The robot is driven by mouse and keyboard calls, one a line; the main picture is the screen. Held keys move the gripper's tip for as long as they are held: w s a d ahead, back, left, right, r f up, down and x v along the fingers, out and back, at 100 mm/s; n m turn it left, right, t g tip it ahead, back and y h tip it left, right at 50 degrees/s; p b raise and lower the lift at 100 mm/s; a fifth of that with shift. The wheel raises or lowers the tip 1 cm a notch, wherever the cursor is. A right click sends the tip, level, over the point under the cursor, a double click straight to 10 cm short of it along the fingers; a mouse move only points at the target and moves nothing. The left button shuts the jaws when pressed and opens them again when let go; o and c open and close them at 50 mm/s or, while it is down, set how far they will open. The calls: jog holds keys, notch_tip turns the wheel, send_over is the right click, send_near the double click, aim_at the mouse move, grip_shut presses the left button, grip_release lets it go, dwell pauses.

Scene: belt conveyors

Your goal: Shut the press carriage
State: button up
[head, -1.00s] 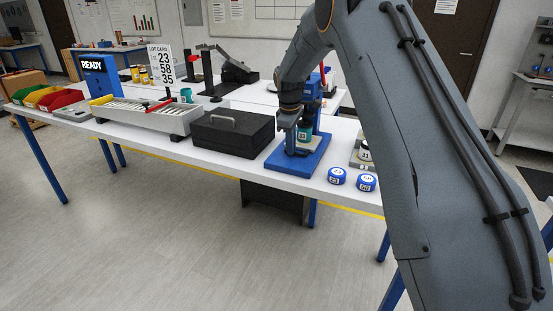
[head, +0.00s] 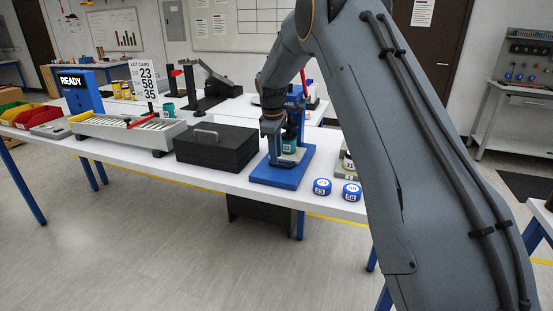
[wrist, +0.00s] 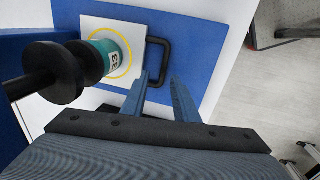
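The press (head: 296,110) is blue and stands on a blue base (head: 272,178) near the front edge of the white table. Its carriage is a pale plate (wrist: 98,28) with a yellow ring and a black loop handle (wrist: 167,60). A teal jar (wrist: 112,54) with a numbered label stands on the plate; it also shows in the head view (head: 289,146). The black ram (wrist: 55,72) overlaps the jar in the wrist view. My gripper (wrist: 160,78) is open, its two fingertips at the handle's near end. I cannot tell whether they touch it.
Two blue numbered lids (head: 337,189) lie right of the press base. A black case (head: 216,148) with a handle stands close on its left. A grey conveyor (head: 128,132), a lot card (head: 146,82) and a READY screen (head: 73,82) are farther left. My arm hides the table's right part.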

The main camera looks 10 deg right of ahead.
jog(key=r, duration=0.2)
jog(key=r+b, duration=0.1)
jog(key=r, duration=0.2)
jog(key=shift+s+a+r, duration=0.15)
jog(key=shift+s+r, duration=0.15)
jog(key=shift+s, duration=0.1)
jog(key=s+f+m, duration=0.3)
jog(key=s+m, duration=0.1)
jog(key=s, duration=0.9)
jog(key=s+d+f+m, duration=0.1)
jog(key=s+f+m, duration=0.2)
jog(key=s, duration=1.1)
jog(key=s+d+f+m+y, duration=0.1)
jog(key=s+f+m, duration=0.2)
jog(key=s, duration=1)
jog(key=shift+s+d+m+g, duration=0.2)
jog(key=shift+m+g, duration=0.2)
jog(key=shift+m, duration=0.6)
